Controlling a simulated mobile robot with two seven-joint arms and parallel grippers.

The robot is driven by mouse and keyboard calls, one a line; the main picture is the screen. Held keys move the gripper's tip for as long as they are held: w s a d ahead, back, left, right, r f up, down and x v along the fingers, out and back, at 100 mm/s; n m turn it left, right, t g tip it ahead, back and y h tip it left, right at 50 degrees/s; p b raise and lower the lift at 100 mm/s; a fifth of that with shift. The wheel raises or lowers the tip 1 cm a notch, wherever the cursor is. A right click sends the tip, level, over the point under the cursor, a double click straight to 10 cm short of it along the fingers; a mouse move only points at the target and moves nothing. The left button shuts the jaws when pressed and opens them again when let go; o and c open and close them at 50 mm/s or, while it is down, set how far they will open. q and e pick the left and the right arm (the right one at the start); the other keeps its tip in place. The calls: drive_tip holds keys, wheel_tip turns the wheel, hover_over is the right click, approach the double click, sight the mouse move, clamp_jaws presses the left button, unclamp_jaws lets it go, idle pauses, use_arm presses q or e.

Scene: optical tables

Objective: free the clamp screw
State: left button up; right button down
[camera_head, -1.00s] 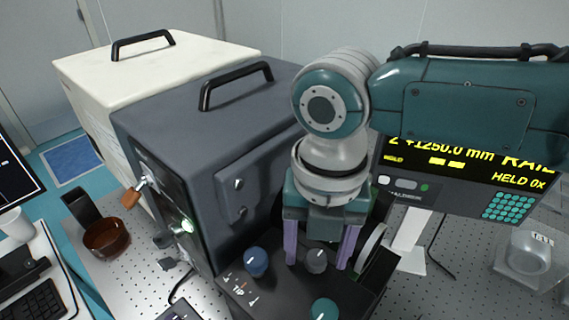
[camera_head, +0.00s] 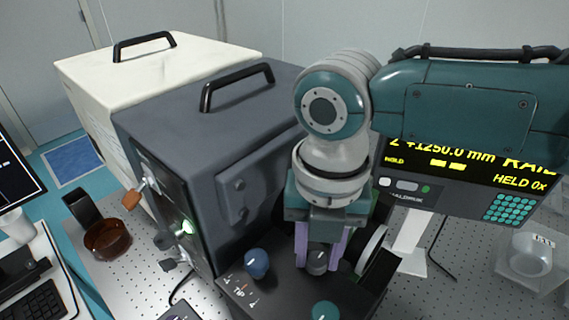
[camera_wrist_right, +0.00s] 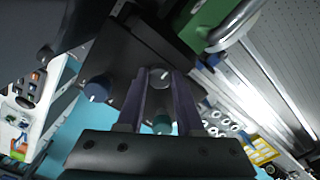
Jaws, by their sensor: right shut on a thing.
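A small grey knob (camera_head: 317,261) with a pale pointer mark stands on the black top of a mount in front of the dark grey housing. My right gripper (camera_head: 318,268) comes down from above, its two purple fingers shut on the sides of this knob. In the right wrist view the grey knob (camera_wrist_right: 160,75) sits between the fingertips. A blue knob (camera_head: 257,263) is to its left, beside a "TIP" label, and a teal knob (camera_head: 325,311) is nearer the front edge. I cannot tell from markings which knob is the clamp screw. My left gripper is not in view.
The dark grey housing (camera_head: 200,120) with a handle stands close on the left. A display (camera_head: 460,175) reading "HELD 0x" is behind on the right. A silver ring part (camera_head: 372,248) is just right of the fingers. A brown bowl (camera_head: 108,240) is at far left.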

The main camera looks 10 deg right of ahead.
drive_tip(key=shift+m, duration=0.3)
drive_tip(key=m+p, duration=0.1)
drive_tip(key=m, duration=0.2)
drive_tip(key=shift+r, duration=0.1)
drive_tip(key=m+p, duration=0.1)
drive_tip(key=m, duration=0.4)
drive_tip(key=shift+p, duration=0.35)
drive_tip(key=m+p, duration=0.1)
drive_tip(key=m, duration=0.2)
drive_tip(key=shift+s+m, duration=0.1)
drive_tip(key=shift+m, duration=0.2)
drive_tip(key=m+p, duration=0.1)
drive_tip(key=m, duration=0.3)
drive_tip(key=shift+m, duration=0.3)
drive_tip(key=m+p, duration=0.1)
drive_tip(key=m, duration=0.5)
drive_tip(key=shift+p, duration=0.35)
drive_tip(key=m+p, duration=0.1)
drive_tip(key=m, duration=0.5)
drive_tip(key=shift+a+m, duration=0.1)
drive_tip(key=shift+m, duration=0.2)
